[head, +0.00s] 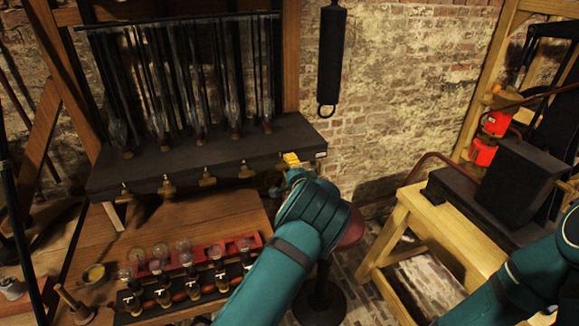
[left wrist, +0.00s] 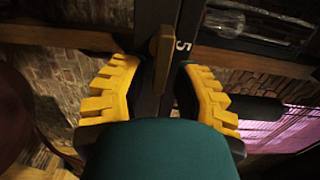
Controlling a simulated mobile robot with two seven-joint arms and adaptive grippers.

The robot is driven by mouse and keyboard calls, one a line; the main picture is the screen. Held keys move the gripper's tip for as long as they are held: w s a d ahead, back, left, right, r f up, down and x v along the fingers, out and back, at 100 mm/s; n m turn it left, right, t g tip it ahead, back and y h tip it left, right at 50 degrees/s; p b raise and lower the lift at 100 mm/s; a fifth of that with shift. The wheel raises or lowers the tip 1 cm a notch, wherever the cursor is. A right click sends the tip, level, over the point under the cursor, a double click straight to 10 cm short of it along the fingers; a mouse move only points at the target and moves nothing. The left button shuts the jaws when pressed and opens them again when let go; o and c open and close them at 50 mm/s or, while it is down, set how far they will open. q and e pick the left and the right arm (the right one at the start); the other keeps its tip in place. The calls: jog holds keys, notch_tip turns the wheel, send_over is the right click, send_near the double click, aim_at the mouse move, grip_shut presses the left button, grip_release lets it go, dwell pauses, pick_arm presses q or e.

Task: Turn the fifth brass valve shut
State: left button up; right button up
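The fifth brass valve (left wrist: 161,50) shows in the left wrist view beside a white "5" on the black shelf edge. Its handle looks narrow and runs up and down in that picture. My left gripper (left wrist: 160,88) is open, its yellow fingers on either side of the valve; I see a gap on both sides and no contact. In the head view my left gripper (head: 291,161) is at the right end of the black shelf (head: 220,150) and hides most of this valve. Several other brass valves (head: 207,179) hang along the shelf's front. My right gripper is out of view.
Glass jars (head: 197,115) stand on the shelf. Below it, a wooden bench (head: 215,215) holds a red tray (head: 210,253) and several small bulbs. A black cylinder (head: 331,55) hangs on the brick wall. A wooden stand (head: 440,235) with a black box is at right.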

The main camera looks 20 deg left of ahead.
pick_arm(q)
jog(key=shift+f, duration=0.1)
jog(key=v, duration=1.2)
dwell(0.4)
